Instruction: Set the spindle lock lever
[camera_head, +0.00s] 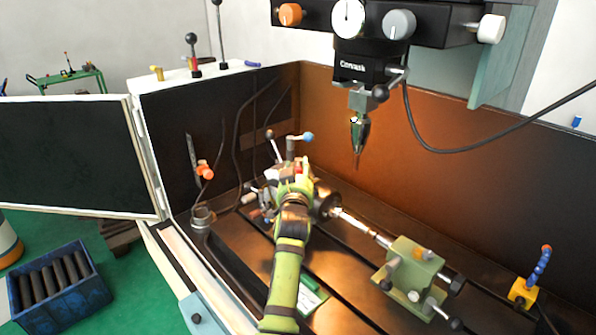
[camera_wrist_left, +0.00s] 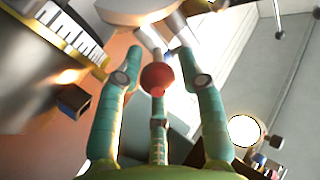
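My left arm reaches into the machine enclosure, and its green left gripper (camera_head: 298,182) is at the indexing chuck. In the left wrist view the gripper (camera_wrist_left: 158,62) has its fingers spread around a red ball knob (camera_wrist_left: 157,77) on a lever. The side fingers stand clear of the knob. The third finger lies below it, and I cannot tell if it touches. No label shows which is the spindle lock lever. My arm hides much of the chuck. My right gripper is out of view.
A pointed tool (camera_head: 358,135) hangs from the machine head above, right of the gripper. A green tailstock block (camera_head: 411,270) stands to the right on the slotted bed. The enclosure door (camera_head: 75,155) is open at left. A blue crate (camera_head: 60,290) stands on the floor.

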